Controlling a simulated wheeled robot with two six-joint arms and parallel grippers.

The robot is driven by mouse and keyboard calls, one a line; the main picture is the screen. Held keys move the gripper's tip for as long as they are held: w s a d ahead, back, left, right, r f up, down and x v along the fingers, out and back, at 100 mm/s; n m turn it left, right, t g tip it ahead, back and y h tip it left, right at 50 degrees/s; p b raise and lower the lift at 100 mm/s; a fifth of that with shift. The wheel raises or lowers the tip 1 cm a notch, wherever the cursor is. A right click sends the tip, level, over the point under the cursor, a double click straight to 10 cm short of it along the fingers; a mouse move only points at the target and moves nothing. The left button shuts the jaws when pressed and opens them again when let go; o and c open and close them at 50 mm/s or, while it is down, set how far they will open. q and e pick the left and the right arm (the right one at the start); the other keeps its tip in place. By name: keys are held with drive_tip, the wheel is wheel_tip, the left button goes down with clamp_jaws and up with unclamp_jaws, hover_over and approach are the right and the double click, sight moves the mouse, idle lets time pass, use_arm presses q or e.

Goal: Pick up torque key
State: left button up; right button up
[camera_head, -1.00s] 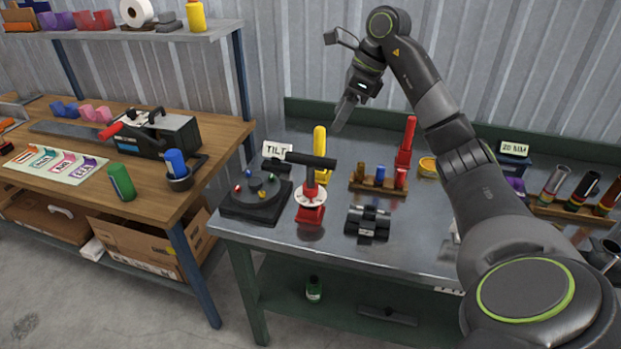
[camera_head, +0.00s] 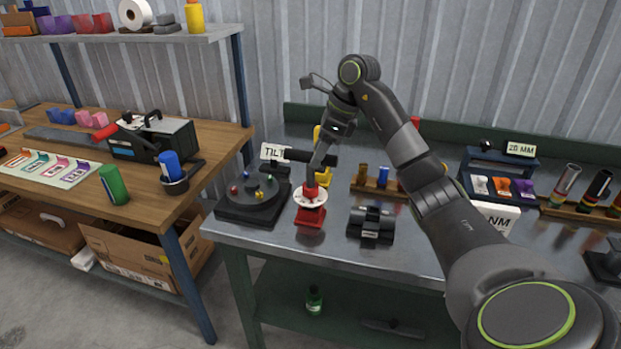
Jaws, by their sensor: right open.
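A red tool with a black T-handle, which looks like the torque key (camera_head: 296,155), stands upright on a red base (camera_head: 311,216) with a white dial, near the front left of the metal bench. My right gripper (camera_head: 317,166) reaches down from above at the T-handle and covers part of its bar and shaft. It is open; whether its fingers touch the handle or stand just behind or in front of it I cannot tell. My left gripper is not in view.
A black turntable (camera_head: 250,212) with coloured pegs and a TILT sign (camera_head: 272,152) stand left of the key. A black cylinder block (camera_head: 371,224) lies to the right. A yellow tool (camera_head: 325,178) is behind. A peg rack (camera_head: 372,186) is farther right.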

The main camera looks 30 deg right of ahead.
sight(311, 186)
drive_tip(key=shift+a+f+p, duration=0.2)
drive_tip(key=shift+f+p, duration=0.1)
drive_tip(key=shift+f, duration=0.1)
drive_tip(key=p+x, duration=0.1)
drive_tip(key=x, duration=0.3)
drive_tip(key=shift+w+f, duration=0.1)
drive_tip(key=shift+w, duration=0.1)
drive_tip(key=shift+c, duration=0.4)
drive_tip(key=c, duration=1.1)
drive_tip(key=shift+o, duration=0.2)
clamp_jaws()
